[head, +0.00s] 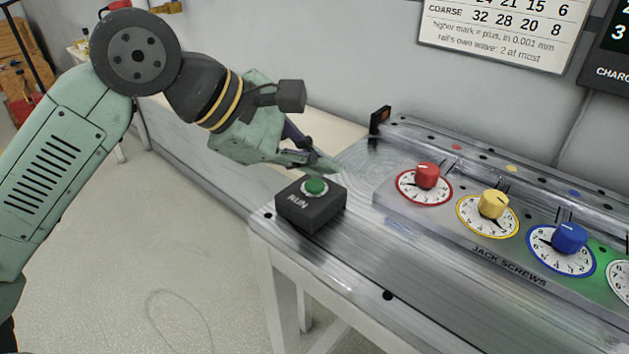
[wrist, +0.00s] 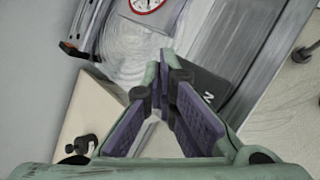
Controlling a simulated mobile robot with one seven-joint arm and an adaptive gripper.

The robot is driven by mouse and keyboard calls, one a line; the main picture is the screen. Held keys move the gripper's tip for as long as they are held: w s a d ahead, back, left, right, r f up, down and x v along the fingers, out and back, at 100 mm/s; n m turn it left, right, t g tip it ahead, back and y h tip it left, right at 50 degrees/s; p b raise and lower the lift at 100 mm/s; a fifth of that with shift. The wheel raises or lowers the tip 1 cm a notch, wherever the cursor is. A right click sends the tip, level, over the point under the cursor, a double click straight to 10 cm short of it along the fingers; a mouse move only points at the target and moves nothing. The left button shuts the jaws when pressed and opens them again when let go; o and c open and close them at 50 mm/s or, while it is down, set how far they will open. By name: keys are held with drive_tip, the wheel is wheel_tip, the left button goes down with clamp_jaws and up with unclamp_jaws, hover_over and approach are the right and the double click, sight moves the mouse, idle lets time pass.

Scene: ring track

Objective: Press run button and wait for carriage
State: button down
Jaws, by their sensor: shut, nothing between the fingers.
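The run button is a green cap (head: 316,186) on a black box (head: 311,208) marked RUN, at the near left corner of the metal bench (head: 330,255). My gripper (head: 335,168) is shut and empty. In the head view its tips appear just behind and above the button. In the wrist view the tips (wrist: 165,75) lie over the left edge of the black box (wrist: 207,90), and the green cap is hidden. I cannot tell whether the fingers touch the box. No carriage can be made out in these frames.
A panel marked JACK SCREWS carries red (head: 427,176), yellow (head: 493,204) and blue (head: 569,238) knobs on dials to the right. A small black post (head: 379,121) with an orange mark stands at the rail's left end. A printed chart (head: 495,30) hangs on the wall.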

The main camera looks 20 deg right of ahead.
drive_tip(key=shift+f, duration=0.1)
drive_tip(key=shift+f+b, duration=0.35)
drive_tip(key=shift+b, duration=0.25)
drive_tip(key=shift+f+b, duration=0.5)
drive_tip(key=shift+b, duration=0.05)
idle(0.7)
drive_tip(key=shift+r, duration=0.1)
drive_tip(key=shift+r+p, duration=0.5)
drive_tip(key=shift+r, duration=0.35)
drive_tip(key=shift+r, duration=0.1)
